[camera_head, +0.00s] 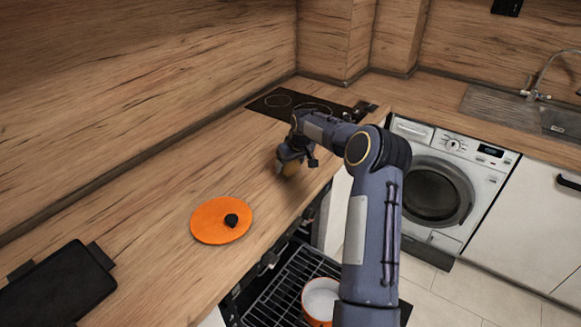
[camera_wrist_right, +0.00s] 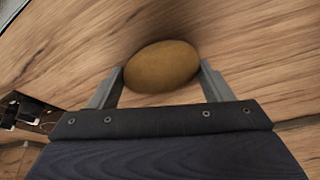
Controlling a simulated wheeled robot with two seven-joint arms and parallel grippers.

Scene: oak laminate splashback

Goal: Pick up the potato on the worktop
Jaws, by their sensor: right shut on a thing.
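The potato (camera_wrist_right: 162,66) is brown and oval. In the right wrist view it sits between the two fingers of my right gripper (camera_wrist_right: 162,78), which is shut on it. In the head view the potato (camera_head: 289,168) shows small and partly hidden under my right gripper (camera_head: 286,163), over the wooden worktop (camera_head: 165,180). I cannot tell whether the potato touches the worktop or is just above it. My left gripper is not in view.
An orange lid (camera_head: 208,222) with a black knob lies on the worktop. A black tray (camera_head: 58,288) is at the left front, and a black hob (camera_head: 290,101) at the back. Below the worktop edge are an open oven rack (camera_head: 283,285) and an orange pot (camera_head: 318,300).

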